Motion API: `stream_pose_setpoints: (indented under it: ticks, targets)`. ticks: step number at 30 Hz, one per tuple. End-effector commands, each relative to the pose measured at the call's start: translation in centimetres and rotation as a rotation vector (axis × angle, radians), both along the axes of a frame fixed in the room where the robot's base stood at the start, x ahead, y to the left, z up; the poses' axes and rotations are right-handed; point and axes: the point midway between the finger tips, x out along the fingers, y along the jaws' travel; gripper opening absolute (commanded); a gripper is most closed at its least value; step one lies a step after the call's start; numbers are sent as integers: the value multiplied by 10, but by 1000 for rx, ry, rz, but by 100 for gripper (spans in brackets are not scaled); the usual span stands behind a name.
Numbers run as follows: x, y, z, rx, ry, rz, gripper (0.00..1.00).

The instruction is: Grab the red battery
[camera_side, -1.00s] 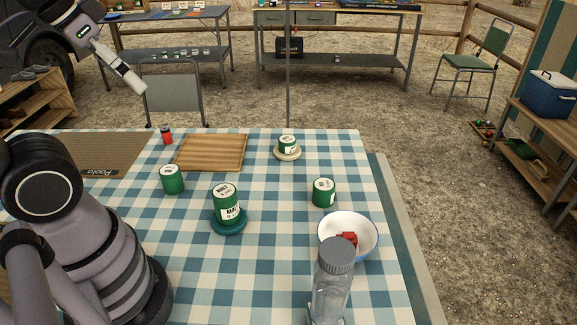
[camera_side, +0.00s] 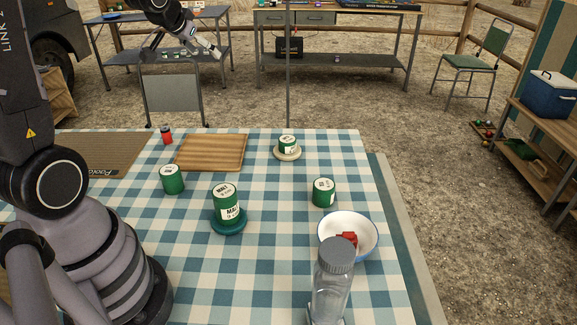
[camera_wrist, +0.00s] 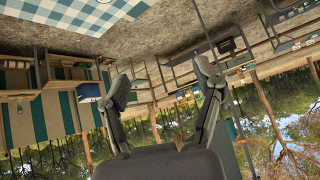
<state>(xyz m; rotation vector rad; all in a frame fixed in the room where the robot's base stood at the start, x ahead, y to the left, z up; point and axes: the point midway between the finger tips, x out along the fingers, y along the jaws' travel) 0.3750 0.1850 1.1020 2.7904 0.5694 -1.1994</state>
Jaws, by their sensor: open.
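A small red cylinder with a dark top (camera_side: 166,135) stands upright near the back left of the checked table. Another red object (camera_side: 347,239) lies in a white, blue-rimmed bowl (camera_side: 364,217) at the front right, partly hidden by a clear bottle. I cannot tell for certain which one is the red battery. My gripper (camera_side: 214,49) is raised high beyond the table's back edge, well away from both. In the wrist view my gripper (camera_wrist: 165,85) has its two fingers apart with nothing between them.
The clear bottle (camera_side: 331,289) with a grey lid stands at the front. Several green cans stand about the table, one on a teal dish (camera_side: 229,226), one on a pale dish (camera_side: 288,154). A wooden board (camera_side: 211,153) lies bare at the back.

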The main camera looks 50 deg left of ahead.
Motion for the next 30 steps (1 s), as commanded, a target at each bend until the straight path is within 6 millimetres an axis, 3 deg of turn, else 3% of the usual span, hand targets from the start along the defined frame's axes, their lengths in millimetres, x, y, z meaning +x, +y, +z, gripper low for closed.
stream_pose_setpoints:
  ticks: [1, 6, 10, 13, 18, 21, 25, 30]
  targets:
    - [10, 30, -23, 7, -10, 37, 66]
    - [28, 123, -95, 48, -106, 134, 66]
    - [14, 186, -160, 75, -185, 208, 66]
    - [-8, 223, -210, 93, -249, 263, 66]
    - [-49, 254, -274, 118, -340, 340, 66]
    - [-65, 260, -294, 128, -373, 365, 66]
    - [-69, 266, -305, 135, -393, 377, 66]
    - [-57, 276, -311, 136, -396, 375, 66]
